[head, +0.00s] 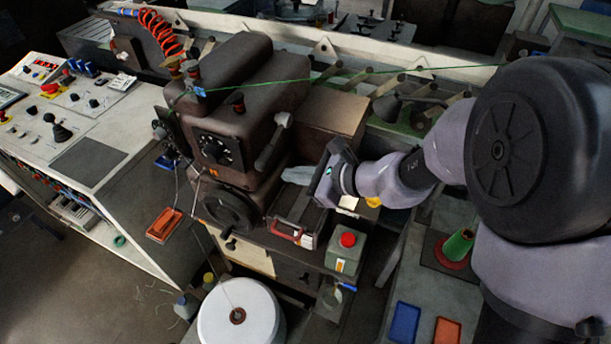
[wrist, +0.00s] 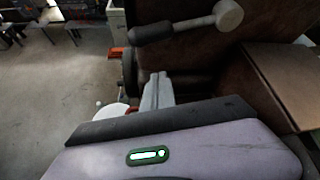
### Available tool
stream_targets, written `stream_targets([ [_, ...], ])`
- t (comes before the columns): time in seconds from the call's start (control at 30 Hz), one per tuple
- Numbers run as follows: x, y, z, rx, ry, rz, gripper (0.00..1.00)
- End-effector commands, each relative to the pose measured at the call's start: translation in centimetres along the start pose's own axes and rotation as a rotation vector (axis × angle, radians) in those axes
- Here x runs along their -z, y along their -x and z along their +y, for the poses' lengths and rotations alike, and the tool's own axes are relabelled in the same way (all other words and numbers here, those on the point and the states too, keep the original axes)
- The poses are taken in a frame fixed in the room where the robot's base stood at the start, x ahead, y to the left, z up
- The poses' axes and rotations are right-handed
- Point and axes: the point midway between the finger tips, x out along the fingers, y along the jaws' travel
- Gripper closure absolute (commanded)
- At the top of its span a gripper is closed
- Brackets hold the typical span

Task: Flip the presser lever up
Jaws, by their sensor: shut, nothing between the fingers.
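The presser lever (head: 271,146) is on the side of the dark brown sewing machine head (head: 245,85). It has a pale round hub and a dark handle, which slants down and left from the hub in the head view. In the wrist view the lever (wrist: 190,25) crosses the top, with its hub at the right and its handle end at the left. My gripper (head: 288,174) is below and slightly right of the handle end, apart from it. In the wrist view its pale fingers (wrist: 158,80) are together and empty, pointing toward the machine below the handle.
A brown box-like part (head: 325,108) stands right of the lever. A green box with a red button (head: 345,249) and a red-handled part (head: 286,232) sit below my gripper. A white thread cone (head: 258,316) stands in front. A green thread crosses above the machine.

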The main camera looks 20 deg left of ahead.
Motion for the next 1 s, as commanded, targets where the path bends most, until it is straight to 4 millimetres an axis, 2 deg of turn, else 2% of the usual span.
stream_targets([
  [0.03,0.2,-1.2,0.2,-0.004,0.002,0.000,1.00],
  [0.17,0.2,-3.9,0.2,-0.003,0.001,0.001,1.00],
  [0.23,-1.6,-3.0,0.0,0.001,0.003,-0.002,1.00],
  [0.4,-3.4,-2.2,0.0,0.000,0.002,0.000,1.00],
  [1.0,-4.2,-1.8,-0.1,-0.013,-0.023,0.001,1.00],
])
